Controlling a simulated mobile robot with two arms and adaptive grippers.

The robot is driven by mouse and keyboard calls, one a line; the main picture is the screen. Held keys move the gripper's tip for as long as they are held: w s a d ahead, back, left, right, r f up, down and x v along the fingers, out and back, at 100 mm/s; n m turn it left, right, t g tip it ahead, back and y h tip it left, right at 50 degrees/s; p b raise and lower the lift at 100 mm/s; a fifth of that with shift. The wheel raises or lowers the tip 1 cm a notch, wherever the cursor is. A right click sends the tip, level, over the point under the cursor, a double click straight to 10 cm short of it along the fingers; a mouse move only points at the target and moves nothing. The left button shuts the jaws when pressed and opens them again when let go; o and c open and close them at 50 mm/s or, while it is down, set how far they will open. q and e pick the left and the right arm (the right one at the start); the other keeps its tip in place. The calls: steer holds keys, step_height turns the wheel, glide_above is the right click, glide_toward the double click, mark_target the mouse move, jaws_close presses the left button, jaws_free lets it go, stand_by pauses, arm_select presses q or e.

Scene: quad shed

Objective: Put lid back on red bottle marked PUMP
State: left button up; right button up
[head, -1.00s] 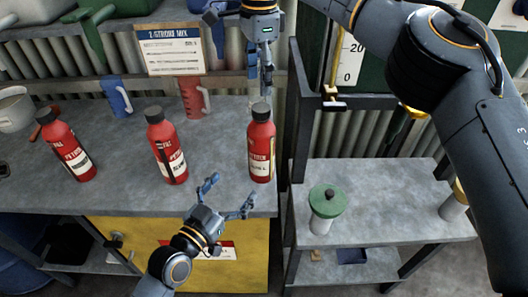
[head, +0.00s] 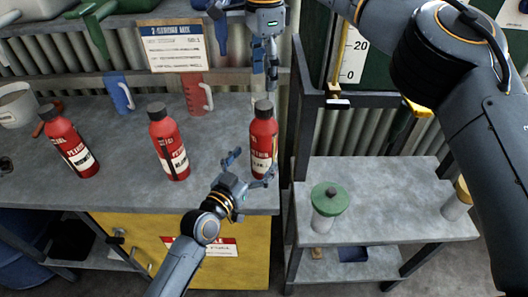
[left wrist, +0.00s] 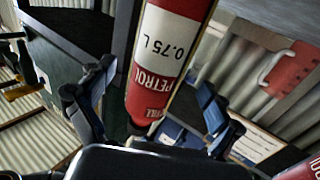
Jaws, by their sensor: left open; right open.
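Three red bottles with black tops stand on the grey bench: left bottle (head: 68,145), middle bottle (head: 168,147) and right bottle (head: 263,142). No PUMP marking is legible. My left gripper (head: 250,169) is open in front of the right bottle's lower part, fingers spread toward its sides. In the left wrist view a red bottle (left wrist: 185,28), with PETROL and 0.75 L on its label, shows between the open fingers; I cannot tell whether they touch it. My right gripper (head: 265,72) is open, pointing down just above the right bottle's black top (head: 263,109). No loose lid is distinguishable.
A lower side table (head: 390,180) at the right holds a green-topped container (head: 329,201) and a white container (head: 456,203). Red (head: 196,93) and blue (head: 121,95) jugs stand behind the bottles. The bench (head: 215,140) is clear between the middle and right bottles.

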mark_target(264, 104)
arm_select(q)
steer(key=x, duration=0.5)
steer(key=c, duration=1.9)
jaws_close()
arm_select(e)
steer(key=n, duration=0.4)
steer(key=shift+n, duration=0.3)
steer(key=shift+f, duration=4)
steer(key=shift+c, duration=0.2)
